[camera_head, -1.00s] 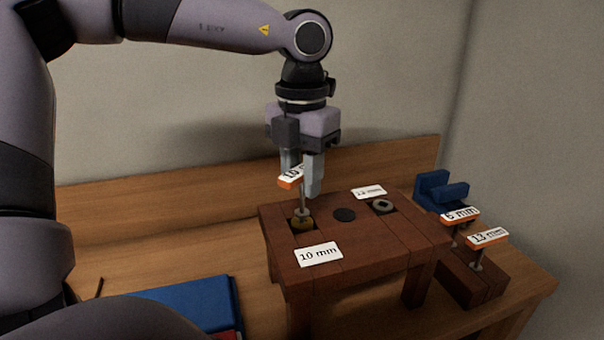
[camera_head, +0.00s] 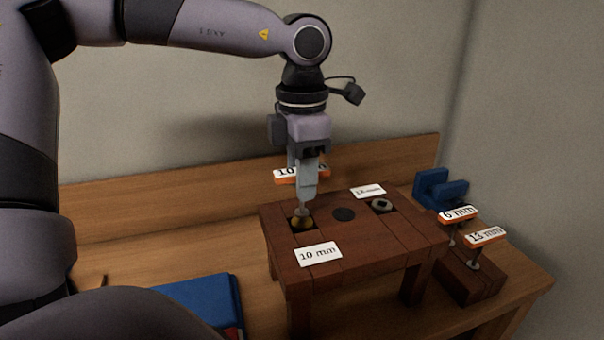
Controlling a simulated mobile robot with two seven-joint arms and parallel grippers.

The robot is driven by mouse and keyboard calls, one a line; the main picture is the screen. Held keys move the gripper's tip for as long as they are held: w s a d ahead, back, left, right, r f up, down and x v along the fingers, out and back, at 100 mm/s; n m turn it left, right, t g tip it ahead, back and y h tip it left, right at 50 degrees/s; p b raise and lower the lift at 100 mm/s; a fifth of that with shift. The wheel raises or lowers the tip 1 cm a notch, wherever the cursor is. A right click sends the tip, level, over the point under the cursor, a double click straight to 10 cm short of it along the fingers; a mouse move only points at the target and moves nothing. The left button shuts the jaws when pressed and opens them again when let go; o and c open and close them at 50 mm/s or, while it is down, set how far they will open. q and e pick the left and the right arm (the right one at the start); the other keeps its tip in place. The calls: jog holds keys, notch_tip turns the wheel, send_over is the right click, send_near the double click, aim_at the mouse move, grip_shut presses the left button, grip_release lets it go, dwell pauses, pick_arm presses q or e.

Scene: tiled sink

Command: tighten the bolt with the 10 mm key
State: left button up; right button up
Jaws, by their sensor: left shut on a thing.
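My left gripper (camera_head: 307,188) points down and is shut on the orange-edged 10 mm key (camera_head: 287,173), whose white label shows on both sides of the fingers. A white 10 mm label (camera_head: 318,254) lies in front of that bolt. My right gripper is not in view.
A grey bolt (camera_head: 382,205) sits in the stand's right recess, with a dark disc (camera_head: 344,214) between. A 6 mm key (camera_head: 457,214) and a 13 mm key (camera_head: 485,236) stand in a rack (camera_head: 468,279) at right. Blue objects lie behind it and at front left.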

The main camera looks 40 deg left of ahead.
pick_arm(q)
jog(key=m+p, duration=0.1)
jog(key=m, duration=0.4)
jog(key=shift+m, duration=0.4)
jog(key=o, duration=1)
jog(key=shift+c, duration=0.2)
jog(key=shift+r+p, duration=1.8)
jog(key=shift+r, duration=1.75)
jog(key=shift+f, duration=0.1)
